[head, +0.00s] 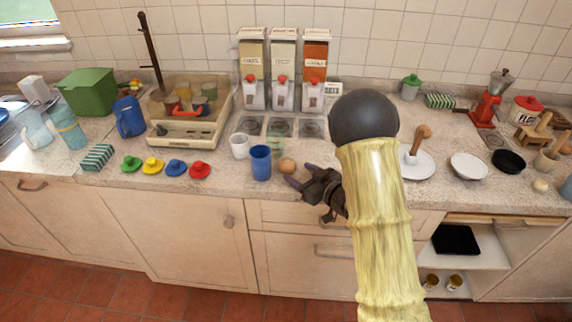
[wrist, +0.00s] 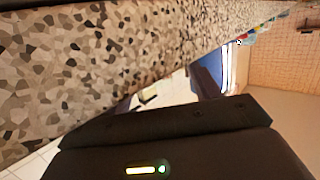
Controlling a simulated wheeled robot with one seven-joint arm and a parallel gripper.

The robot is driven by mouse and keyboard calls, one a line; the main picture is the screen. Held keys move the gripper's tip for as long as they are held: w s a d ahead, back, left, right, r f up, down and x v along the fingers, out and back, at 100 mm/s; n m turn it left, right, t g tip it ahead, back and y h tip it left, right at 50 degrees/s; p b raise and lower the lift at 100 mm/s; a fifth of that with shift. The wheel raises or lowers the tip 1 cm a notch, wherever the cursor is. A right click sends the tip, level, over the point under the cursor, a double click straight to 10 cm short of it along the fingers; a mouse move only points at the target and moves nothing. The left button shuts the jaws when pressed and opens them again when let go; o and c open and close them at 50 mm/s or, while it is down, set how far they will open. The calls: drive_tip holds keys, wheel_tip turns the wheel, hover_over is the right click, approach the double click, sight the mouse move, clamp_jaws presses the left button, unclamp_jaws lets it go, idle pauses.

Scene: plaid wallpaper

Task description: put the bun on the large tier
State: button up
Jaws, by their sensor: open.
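A small round brown bun (head: 286,165) sits on the counter near its front edge, just right of a blue cup (head: 260,163). My gripper (head: 301,176) is open and empty at the counter's front edge, close to the bun on its right. I cannot make out the bun in the wrist view, where the blue cup (wrist: 207,72) shows beyond the fingers. A round white plate (head: 418,172) with an upright wooden-topped handle stands to the right of my arm. It may be the large tier; I cannot tell for sure.
A white cup (head: 240,146) stands behind the blue cup. Three dispensers (head: 284,70) stand at the back. A white dish (head: 469,167) and a black bowl (head: 508,161) are at the right. My arm hides the counter between bun and plate.

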sight(292, 168)
drive_tip(key=shift+p+x, duration=0.6)
drive_tip(key=shift+x, duration=2.05)
drive_tip(key=shift+s+a, duration=0.1)
drive_tip(key=shift+s, duration=0.05)
drive_tip(key=c, duration=0.8)
drive_tip(key=shift+r, duration=0.15)
wheel_tip(292, 168, up, 10)
drive_tip(key=shift+f, duration=0.1)
